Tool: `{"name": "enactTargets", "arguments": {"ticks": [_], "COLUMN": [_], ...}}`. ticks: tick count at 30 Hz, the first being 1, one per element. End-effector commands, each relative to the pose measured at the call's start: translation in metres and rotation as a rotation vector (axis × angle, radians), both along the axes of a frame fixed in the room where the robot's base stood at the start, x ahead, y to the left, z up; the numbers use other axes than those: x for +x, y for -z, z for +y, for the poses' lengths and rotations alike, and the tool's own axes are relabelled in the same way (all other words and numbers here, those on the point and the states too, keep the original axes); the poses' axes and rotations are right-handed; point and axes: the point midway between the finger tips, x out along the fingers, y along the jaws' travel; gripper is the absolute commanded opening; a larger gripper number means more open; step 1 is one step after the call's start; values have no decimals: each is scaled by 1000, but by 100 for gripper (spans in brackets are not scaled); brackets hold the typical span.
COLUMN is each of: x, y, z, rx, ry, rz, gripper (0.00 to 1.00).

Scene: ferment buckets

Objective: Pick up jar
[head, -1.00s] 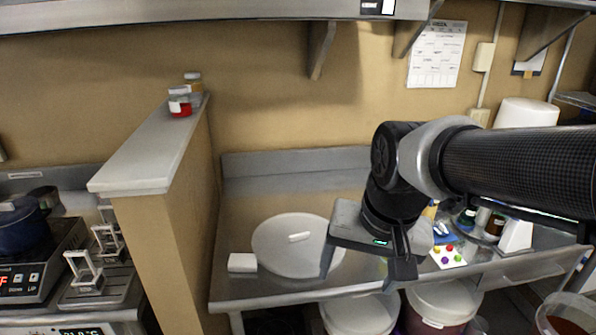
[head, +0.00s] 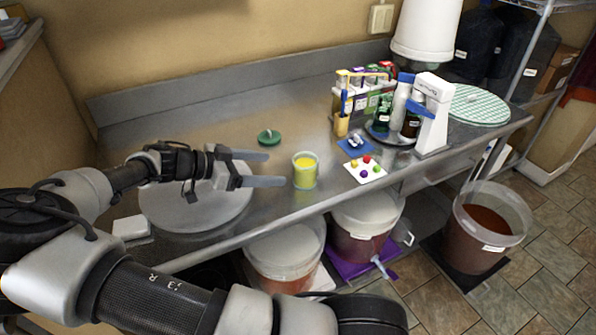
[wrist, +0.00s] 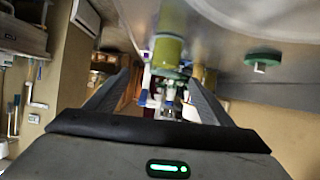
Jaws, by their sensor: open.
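A glass jar (head: 305,171) with yellow-green contents stands upright on the steel counter, near its front edge. It also shows in the wrist view (wrist: 168,52), ahead of and between my fingers. My gripper (head: 268,168) is open and empty, held roughly level to the left of the jar, its two fingers pointing at it. A small gap seems to remain between the fingertips and the jar. In the wrist view my gripper's fingers (wrist: 155,92) spread to both sides.
A green lid (head: 268,137) lies behind my gripper. A white round board (head: 165,212) and a white block (head: 131,227) lie left. A card with coloured balls (head: 364,169), a blue mat (head: 355,145) and a white stand (head: 433,115) are right. Buckets (head: 285,255) stand below.

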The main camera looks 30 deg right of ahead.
Motion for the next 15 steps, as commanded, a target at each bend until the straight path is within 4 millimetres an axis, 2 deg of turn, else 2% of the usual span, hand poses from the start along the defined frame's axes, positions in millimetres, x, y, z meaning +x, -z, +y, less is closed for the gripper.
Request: {"name": "enactTargets", "arguments": {"ticks": [5, 15], "x": [5, 0], "y": [2, 30], "z": [-9, -76], "rx": [-41, -38], "ry": [-3, -1], "rz": [-29, -26], "gripper": [75, 75]}}
